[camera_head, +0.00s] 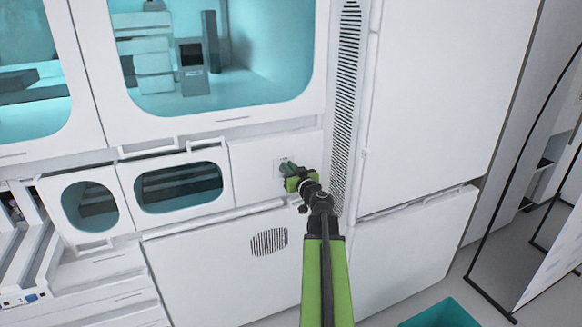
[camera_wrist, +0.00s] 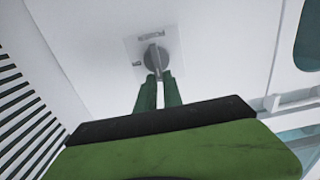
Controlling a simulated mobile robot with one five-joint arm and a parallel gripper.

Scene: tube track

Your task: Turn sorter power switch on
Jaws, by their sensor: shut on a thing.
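The sorter power switch is a grey round rotary knob (camera_wrist: 154,57) on a pale square plate (camera_wrist: 172,43), set in a white panel (camera_head: 255,157) of the machine. Small dark marks, too small to read, lie above and beside the knob. My gripper (camera_wrist: 158,76) has its two green fingertips shut on the knob's raised handle. In the head view my gripper (camera_head: 287,168) reaches the plate from the lower right and hides most of the knob. I cannot tell which setting the knob is at.
A vertical vent grille (camera_head: 346,95) runs just right of the switch panel. Two windowed hatches (camera_head: 180,187) are to its left, and a large teal-lit window (camera_head: 220,55) is above. A teal bin (camera_head: 442,314) stands on the floor at lower right.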

